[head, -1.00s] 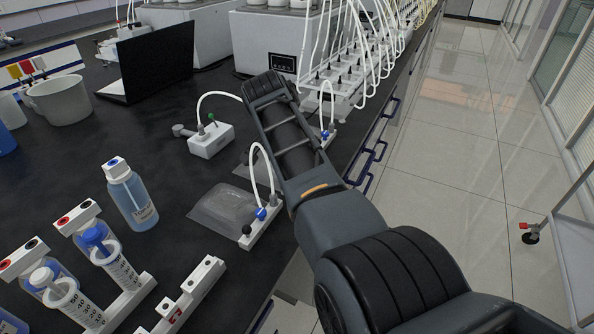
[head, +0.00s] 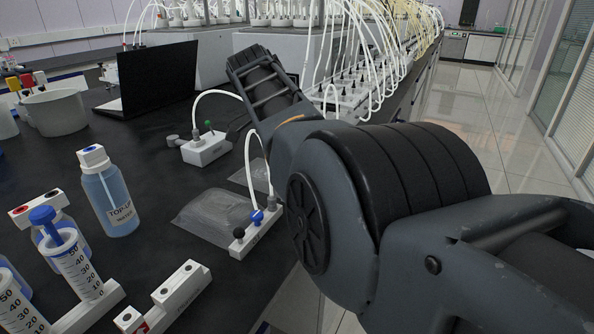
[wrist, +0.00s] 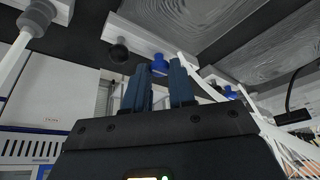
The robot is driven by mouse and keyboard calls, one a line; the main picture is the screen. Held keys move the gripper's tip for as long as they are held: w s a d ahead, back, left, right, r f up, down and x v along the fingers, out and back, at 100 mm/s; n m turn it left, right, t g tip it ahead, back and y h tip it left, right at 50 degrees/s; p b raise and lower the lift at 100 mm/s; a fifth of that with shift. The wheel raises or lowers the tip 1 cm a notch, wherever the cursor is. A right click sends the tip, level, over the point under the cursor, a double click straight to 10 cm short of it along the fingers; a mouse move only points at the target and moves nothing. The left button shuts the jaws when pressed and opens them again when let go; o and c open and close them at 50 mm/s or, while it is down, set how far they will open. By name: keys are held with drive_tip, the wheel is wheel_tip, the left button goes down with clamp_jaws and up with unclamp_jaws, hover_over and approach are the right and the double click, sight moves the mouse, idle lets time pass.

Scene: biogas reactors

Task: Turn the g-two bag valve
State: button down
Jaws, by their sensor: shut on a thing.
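In the wrist view my gripper (wrist: 160,88) has its two dark blue fingers at a blue valve handle (wrist: 160,65) on a white block (wrist: 140,35); they are shut on it. A black knob (wrist: 118,50) sits beside it on the same block. A second blue valve (wrist: 230,92) shows farther right. I cannot read any bag label.
A white block with a green-handled valve (head: 207,148) stands left of my arm. A top-up water bottle (head: 107,195), syringes (head: 75,262) and a laptop (head: 160,80) are on the bench. White tubes (head: 350,85) crowd the back. The aisle floor (head: 490,110) at right is clear.

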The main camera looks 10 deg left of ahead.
idle(0.4)
drive_tip(key=c, duration=0.9)
unclamp_jaws()
drive_tip(key=shift+c, duration=0.2)
drive_tip(key=v, duration=0.7)
drive_tip(key=shift+a+r, duration=0.15)
drive_tip(key=shift+r, duration=0.2)
